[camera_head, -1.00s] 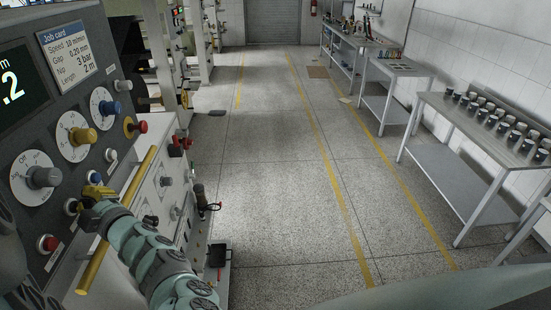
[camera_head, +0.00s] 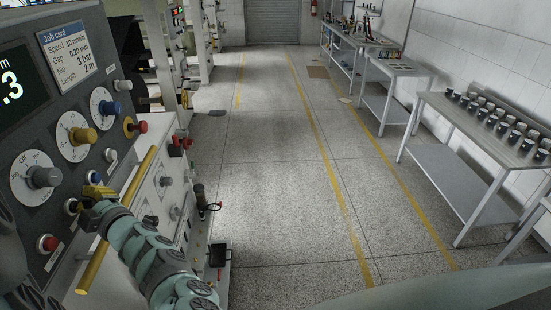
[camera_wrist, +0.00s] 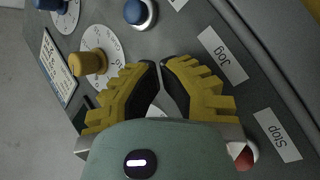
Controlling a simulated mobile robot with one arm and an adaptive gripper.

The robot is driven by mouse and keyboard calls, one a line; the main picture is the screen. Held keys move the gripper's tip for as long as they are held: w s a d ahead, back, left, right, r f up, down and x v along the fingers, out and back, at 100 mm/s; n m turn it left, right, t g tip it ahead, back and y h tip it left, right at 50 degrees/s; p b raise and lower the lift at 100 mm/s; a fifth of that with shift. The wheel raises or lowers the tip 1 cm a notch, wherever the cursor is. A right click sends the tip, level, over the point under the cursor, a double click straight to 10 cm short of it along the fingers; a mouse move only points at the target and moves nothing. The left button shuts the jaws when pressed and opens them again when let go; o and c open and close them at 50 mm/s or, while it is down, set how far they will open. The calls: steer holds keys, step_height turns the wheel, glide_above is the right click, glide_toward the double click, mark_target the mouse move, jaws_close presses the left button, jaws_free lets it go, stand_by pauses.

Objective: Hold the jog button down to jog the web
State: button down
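The control panel (camera_head: 60,130) stands at the left in the head view. My gripper (camera_head: 83,197) has its yellow fingers at the panel's lower button row. In the wrist view my gripper (camera_wrist: 161,64) has its fingertips together, with no object seen between them. The Jog label (camera_wrist: 222,55) is right of the fingertips.
A blue button (camera_wrist: 139,12) and a red Stop button (camera_wrist: 243,156) flank the fingers. Dials with a yellow knob (camera_head: 85,135) and a grey knob (camera_head: 44,178) are above. A yellow rail (camera_head: 120,220) runs close by.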

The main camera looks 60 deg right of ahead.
steer(key=shift+s, duration=0.1)
steer(key=shift+s+d, duration=0.6)
steer(key=shift+s, duration=0.05)
steer(key=s+d, duration=0.1)
steer(key=s, duration=0.1)
steer(key=s+d+p, duration=0.1)
steer(key=s+d, duration=0.1)
stand_by(0.6)
stand_by(1.4)
